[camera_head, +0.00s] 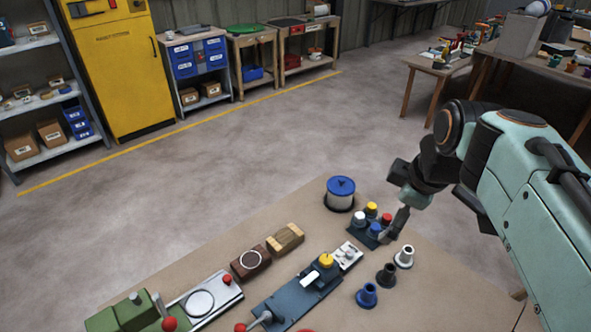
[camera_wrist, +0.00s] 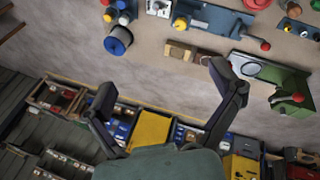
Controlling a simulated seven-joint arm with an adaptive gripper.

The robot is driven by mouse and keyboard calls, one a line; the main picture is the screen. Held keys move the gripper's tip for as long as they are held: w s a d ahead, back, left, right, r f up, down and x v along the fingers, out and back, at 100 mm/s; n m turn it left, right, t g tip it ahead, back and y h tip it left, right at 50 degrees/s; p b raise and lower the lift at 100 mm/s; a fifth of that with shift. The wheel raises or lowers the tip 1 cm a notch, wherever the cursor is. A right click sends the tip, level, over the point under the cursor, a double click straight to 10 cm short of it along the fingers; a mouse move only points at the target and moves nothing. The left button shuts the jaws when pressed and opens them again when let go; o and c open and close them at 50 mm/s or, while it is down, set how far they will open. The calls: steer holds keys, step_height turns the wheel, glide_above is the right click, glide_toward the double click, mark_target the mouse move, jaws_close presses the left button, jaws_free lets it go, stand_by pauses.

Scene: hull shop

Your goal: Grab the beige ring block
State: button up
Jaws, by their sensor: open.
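A beige, wood-toned block (camera_head: 285,238) lies on the workbench. Beside it is a darker brown block (camera_head: 250,262) with a pale ring on top. I cannot make out a ring on the beige block. In the wrist view the beige block (camera_wrist: 180,50) and the brown block (camera_wrist: 204,57) show near the top middle, beyond my fingertips. My gripper (camera_head: 396,205) is at the right of the bench in the head view, to the right of both blocks. In the wrist view my gripper (camera_wrist: 163,84) has its fingers wide apart with nothing between them.
A blue-topped spool (camera_head: 340,193) stands at the bench's back edge. A dark tray (camera_head: 366,236) with coloured caps is close to my gripper. Several small flanged cylinders, a blue-grey fixture (camera_head: 295,297) and a green vise (camera_head: 125,315) occupy the bench. Open floor lies behind.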

steer(key=w+a+f+n+h, duration=0.15)
steer(key=w+n, duration=0.25)
steer(key=w, duration=0.7)
steer(key=n+h, duration=0.4)
steer(key=n, duration=0.5)
glide_above(285, 237)
steer(key=s+a, duration=0.2)
step_height(285, 237, down, 28)
steer(key=shift+s+f, duration=0.1)
steer(key=shift+f, duration=0.1)
steer(key=shift+a+f, duration=0.15)
steer(key=shift+a, duration=0.05)
steer(key=x, duration=0.6)
steer(key=c, duration=1.3)
